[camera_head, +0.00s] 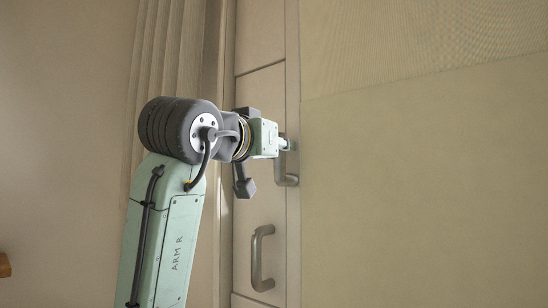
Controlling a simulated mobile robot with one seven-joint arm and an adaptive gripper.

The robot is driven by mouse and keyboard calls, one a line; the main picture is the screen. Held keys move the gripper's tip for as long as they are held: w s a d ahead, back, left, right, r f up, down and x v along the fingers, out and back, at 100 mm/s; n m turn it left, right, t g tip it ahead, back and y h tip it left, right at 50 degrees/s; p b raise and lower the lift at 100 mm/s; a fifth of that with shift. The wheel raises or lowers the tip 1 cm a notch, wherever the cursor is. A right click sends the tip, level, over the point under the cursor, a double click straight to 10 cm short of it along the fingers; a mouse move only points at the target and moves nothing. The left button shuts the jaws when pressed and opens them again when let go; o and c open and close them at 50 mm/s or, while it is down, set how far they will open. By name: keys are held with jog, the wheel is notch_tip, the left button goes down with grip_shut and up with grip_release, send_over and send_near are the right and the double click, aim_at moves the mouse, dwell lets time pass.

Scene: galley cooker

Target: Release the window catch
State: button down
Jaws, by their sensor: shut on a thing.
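My arm rises from the bottom of the head view and bends right at the wrist. My gripper (288,145) is at the edge of a narrow pale panel, shut on the upper part of a grey metal handle (290,180). The handle's lower end shows below the fingers; its upper part is largely hidden by the gripper. I cannot tell for certain whether this handle is the window catch. No window glass shows.
A second metal handle (257,260), bow-shaped, is on the narrow panel (262,95) below my gripper. A large flat wooden panel (430,180) fills the right side. Pleated curtain-like folds (165,70) hang behind my arm. A small brown block (4,266) shows at the left edge.

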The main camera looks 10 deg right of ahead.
jog(key=shift+r, duration=0.1)
jog(key=c, duration=1.5)
grip_release()
jog(key=v, duration=1.2)
